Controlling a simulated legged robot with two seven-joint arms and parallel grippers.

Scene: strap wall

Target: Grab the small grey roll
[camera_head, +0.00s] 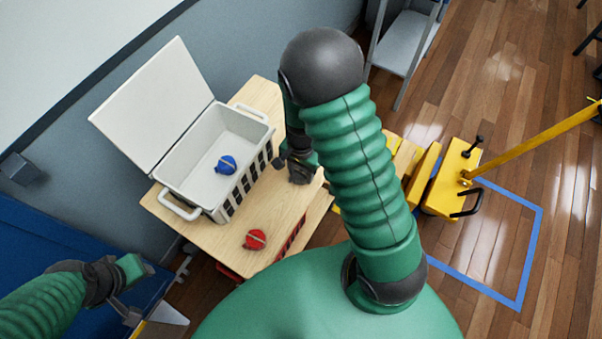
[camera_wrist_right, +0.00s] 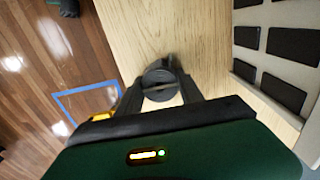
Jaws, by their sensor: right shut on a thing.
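The small grey roll (camera_wrist_right: 160,79) is a dark grey round strap roll with a band across it. In the right wrist view it sits between the two fingers of my right gripper (camera_wrist_right: 161,94), which is shut on it. In the head view my right gripper (camera_head: 290,168) is over the wooden table, just right of the white crate, and my arm hides part of it. I cannot tell whether the roll touches the table. My left gripper (camera_head: 138,291) is at the lower left, away from the table; its fingers do not show clearly.
The white crate (camera_head: 180,207) has its lid (camera_head: 152,105) open and a blue roll (camera_head: 226,165) inside. A red roll (camera_head: 255,240) lies on the table (camera_head: 207,247) near the front. A yellow pallet jack (camera_head: 450,178) stands on the floor at right, by a blue tape outline (camera_head: 530,255).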

